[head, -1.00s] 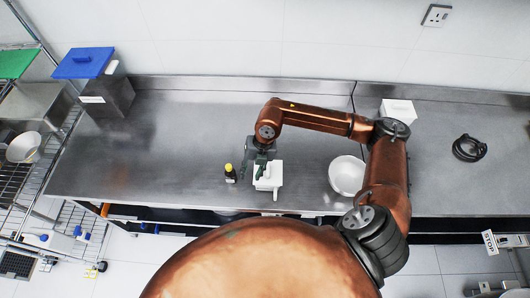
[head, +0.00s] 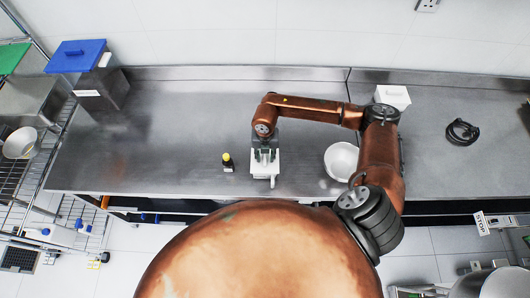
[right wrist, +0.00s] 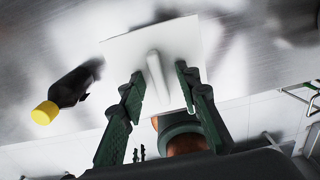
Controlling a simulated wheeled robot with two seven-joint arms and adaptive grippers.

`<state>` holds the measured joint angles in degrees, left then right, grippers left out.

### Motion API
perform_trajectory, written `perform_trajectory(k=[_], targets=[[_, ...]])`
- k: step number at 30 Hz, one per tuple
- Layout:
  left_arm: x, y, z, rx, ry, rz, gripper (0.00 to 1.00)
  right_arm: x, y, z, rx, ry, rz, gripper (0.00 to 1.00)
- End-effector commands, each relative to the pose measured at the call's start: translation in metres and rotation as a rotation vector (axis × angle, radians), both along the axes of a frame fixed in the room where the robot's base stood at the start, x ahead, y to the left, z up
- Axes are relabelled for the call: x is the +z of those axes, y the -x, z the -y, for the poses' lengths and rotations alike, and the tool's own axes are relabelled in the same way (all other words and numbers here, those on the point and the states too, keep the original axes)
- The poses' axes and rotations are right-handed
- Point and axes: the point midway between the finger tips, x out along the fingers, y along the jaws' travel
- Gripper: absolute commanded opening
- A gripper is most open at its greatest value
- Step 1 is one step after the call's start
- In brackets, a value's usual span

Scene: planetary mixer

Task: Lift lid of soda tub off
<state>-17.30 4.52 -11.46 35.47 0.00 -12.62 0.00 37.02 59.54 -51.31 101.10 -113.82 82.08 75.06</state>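A white tub (head: 271,171) stands near the front edge of the steel counter. Its flat white lid (right wrist: 184,38) has a raised white bar handle (right wrist: 156,75), seen in the right wrist view. My right gripper (head: 265,156) is over the tub. In the right wrist view its two green fingers (right wrist: 158,78) are spread, one on each side of the handle with gaps between. The lid sits on the tub as far as I can see. My left gripper is not in view.
A dark bottle with a yellow cap (head: 228,162) stands just left of the tub; it also shows in the wrist view (right wrist: 72,88). A white bowl (head: 341,160) is to the right.

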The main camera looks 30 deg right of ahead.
Motion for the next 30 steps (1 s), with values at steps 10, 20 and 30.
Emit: perform_trajectory(k=[10, 20, 30], targets=[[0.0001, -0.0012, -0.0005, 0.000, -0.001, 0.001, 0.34, -0.0011, -0.0001, -0.0005, 0.001, -0.001, 0.001, 0.24], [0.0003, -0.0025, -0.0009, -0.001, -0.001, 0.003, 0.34, -0.0007, -0.0002, -0.0007, 0.001, -0.001, 0.001, 0.01], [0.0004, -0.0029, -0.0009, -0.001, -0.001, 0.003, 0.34, -0.0005, -0.0003, -0.0007, 0.001, -0.002, 0.001, 0.03]])
